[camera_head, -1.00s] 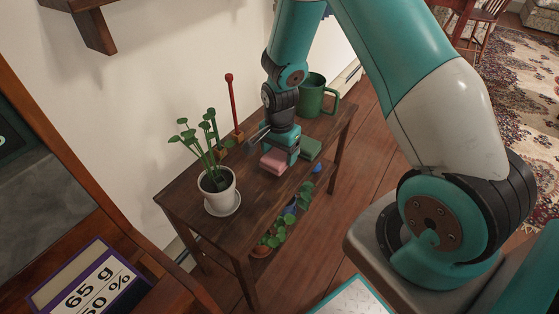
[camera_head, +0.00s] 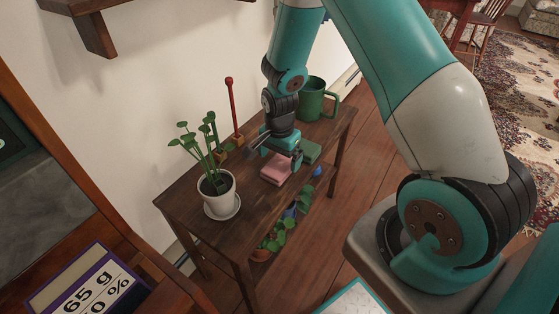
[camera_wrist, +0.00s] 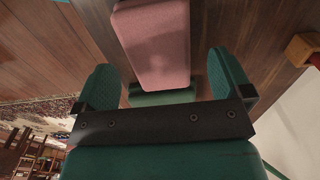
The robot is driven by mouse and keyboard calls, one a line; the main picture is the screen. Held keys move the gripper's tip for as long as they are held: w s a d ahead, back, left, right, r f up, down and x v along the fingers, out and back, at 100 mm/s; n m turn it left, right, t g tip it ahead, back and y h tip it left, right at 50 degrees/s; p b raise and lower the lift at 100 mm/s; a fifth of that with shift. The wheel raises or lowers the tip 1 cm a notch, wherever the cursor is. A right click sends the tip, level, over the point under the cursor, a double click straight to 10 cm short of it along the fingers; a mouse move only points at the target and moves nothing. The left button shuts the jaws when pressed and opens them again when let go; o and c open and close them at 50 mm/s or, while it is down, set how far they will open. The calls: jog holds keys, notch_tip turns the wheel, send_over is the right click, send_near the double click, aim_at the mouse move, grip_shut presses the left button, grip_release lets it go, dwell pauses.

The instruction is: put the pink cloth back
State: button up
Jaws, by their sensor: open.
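The pink cloth (camera_head: 276,169) is a folded block lying on the dark wooden shelf table (camera_head: 189,189). In the wrist view the pink cloth (camera_wrist: 154,40) lies in front of my gripper, between the lines of its two fingers. My gripper (camera_head: 279,152) is just behind the cloth in the head view. In the wrist view my gripper (camera_wrist: 163,78) has its fingers wide apart, with nothing clamped between them. A green folded cloth (camera_head: 309,151) lies beside the pink one, and it also shows in the wrist view (camera_wrist: 160,97) past the pink cloth's end.
A potted plant (camera_head: 222,201) on a saucer stands at the table's left end. A green watering can (camera_head: 312,100) stands at the far end. A red stick on a wooden block (camera_head: 238,139) is near the wall. More plants (camera_head: 276,238) sit on the lower shelf.

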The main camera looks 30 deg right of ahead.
aim_at(279, 164)
notch_tip(279, 164, up, 9)
jog(key=p, duration=0.2)
jog(key=s+a+r+n+y, duration=0.2)
jog(key=s+a+r+n, duration=0.4)
jog(key=a+r+n, duration=0.45)
jog(key=s+a+r+n+y, duration=0.1)
jog(key=s+a+r+n, duration=0.2)
jog(key=s+r+n, duration=0.2)
jog(key=s+a+r+n+y, duration=0.1)
jog(key=s+a+r+n, duration=0.2)
jog(key=s, duration=0.7)
notch_tip(279, 164, up, 3)
jog(key=shift+s+a+f+n, duration=0.15)
jog(key=shift+s+n, duration=0.2)
jog(key=shift+n, duration=0.8)
notch_tip(279, 164, up, 18)
jog(key=p, duration=1.8)
jog(key=shift+r, duration=0.25)
